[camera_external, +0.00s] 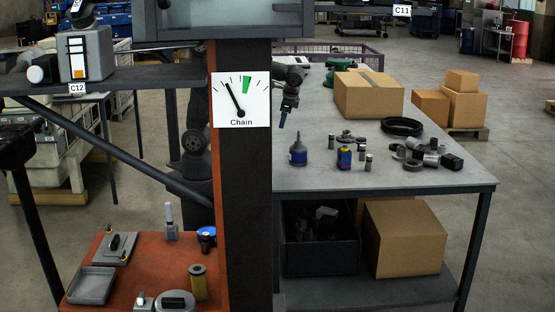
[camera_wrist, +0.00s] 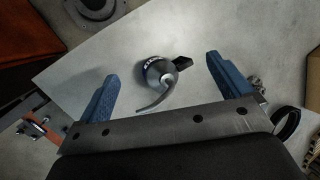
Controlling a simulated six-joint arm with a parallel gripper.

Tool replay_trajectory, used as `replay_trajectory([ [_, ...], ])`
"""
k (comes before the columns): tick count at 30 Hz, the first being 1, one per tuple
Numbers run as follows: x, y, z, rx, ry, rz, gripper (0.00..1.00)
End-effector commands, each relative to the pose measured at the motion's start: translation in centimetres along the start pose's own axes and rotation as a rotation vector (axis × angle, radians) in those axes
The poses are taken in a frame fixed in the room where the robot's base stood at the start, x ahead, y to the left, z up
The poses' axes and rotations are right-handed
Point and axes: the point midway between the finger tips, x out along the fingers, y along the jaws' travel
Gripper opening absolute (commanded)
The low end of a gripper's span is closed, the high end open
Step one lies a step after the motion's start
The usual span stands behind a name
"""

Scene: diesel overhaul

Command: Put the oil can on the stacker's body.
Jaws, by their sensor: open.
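In the external view my gripper (camera_external: 283,118) is above the table's left edge, partly hidden by the post. I cannot tell for certain which thing is the stacker's body.
An orange-edged post (camera_external: 228,180) with a Chain gauge stands in front. An orange platform (camera_external: 150,262) with parts is at lower left. The table (camera_external: 400,178) also holds a blue can (camera_external: 344,158), metal parts, a black ring (camera_external: 401,126) and a carton (camera_external: 368,95).

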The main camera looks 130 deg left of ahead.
Motion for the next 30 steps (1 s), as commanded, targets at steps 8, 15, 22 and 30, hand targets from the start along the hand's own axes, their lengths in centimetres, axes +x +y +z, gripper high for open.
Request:
replay_trajectory([
  [8,-1.5,3.2,2.6,0.784,0.042,-0.471,0.96],
  [15,-3.5,5.3,3.6,1.31,-0.022,-0.858,0.96],
  [22,-5.0,7.2,4.2,1.612,-0.113,-1.135,0.96],
  [30,-1.6,9.4,3.3,1.72,-0.172,-1.239,0.96],
])
